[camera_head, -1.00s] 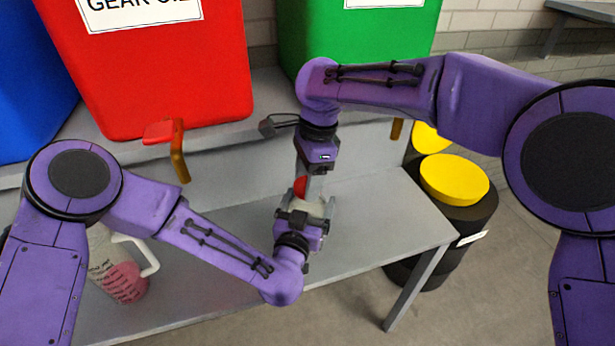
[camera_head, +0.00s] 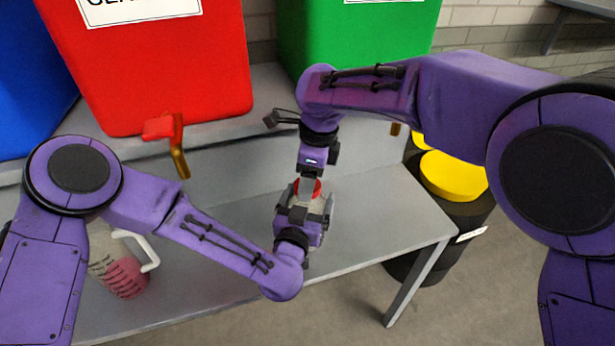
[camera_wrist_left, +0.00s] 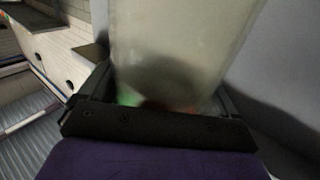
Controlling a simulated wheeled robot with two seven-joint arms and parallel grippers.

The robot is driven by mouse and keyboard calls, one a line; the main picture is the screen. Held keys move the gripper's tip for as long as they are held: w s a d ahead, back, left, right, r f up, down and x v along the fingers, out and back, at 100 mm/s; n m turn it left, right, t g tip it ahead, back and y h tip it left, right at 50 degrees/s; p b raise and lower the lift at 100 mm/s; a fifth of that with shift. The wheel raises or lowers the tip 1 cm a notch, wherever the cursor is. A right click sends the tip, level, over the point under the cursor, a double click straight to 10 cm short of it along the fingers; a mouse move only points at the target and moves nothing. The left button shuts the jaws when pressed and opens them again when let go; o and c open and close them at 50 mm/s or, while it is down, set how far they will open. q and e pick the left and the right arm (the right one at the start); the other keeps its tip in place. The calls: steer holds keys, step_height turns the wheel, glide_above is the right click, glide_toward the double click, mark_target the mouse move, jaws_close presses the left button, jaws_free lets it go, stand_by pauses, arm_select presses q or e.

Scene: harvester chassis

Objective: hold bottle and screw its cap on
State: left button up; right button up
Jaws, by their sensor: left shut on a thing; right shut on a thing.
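The pale, cloudy bottle (camera_wrist_left: 185,40) stands between the fingers of my left gripper (camera_wrist_left: 165,88) in the left wrist view. In the head view the left gripper (camera_head: 304,207) is shut around the bottle (camera_head: 318,204) from the front, hiding most of it. The red cap (camera_head: 316,187) shows at the bottle's mouth. My right gripper (camera_head: 309,181) points down from above and is shut on the cap. I cannot tell whether the cap is seated on the thread.
A grey bench (camera_head: 375,215) runs under the arms, with clear room right of the bottle. A clear jug (camera_head: 122,275) with pink contents stands at left. Red (camera_head: 150,70), green (camera_head: 355,35) and blue (camera_head: 30,80) containers stand behind. Black drums with yellow lids (camera_head: 453,176) stand at right.

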steer(key=shift+a+m, duration=0.1)
steer(key=shift+m, duration=0.7)
steer(key=o, duration=1.1)
steer(key=shift+r, duration=2.3)
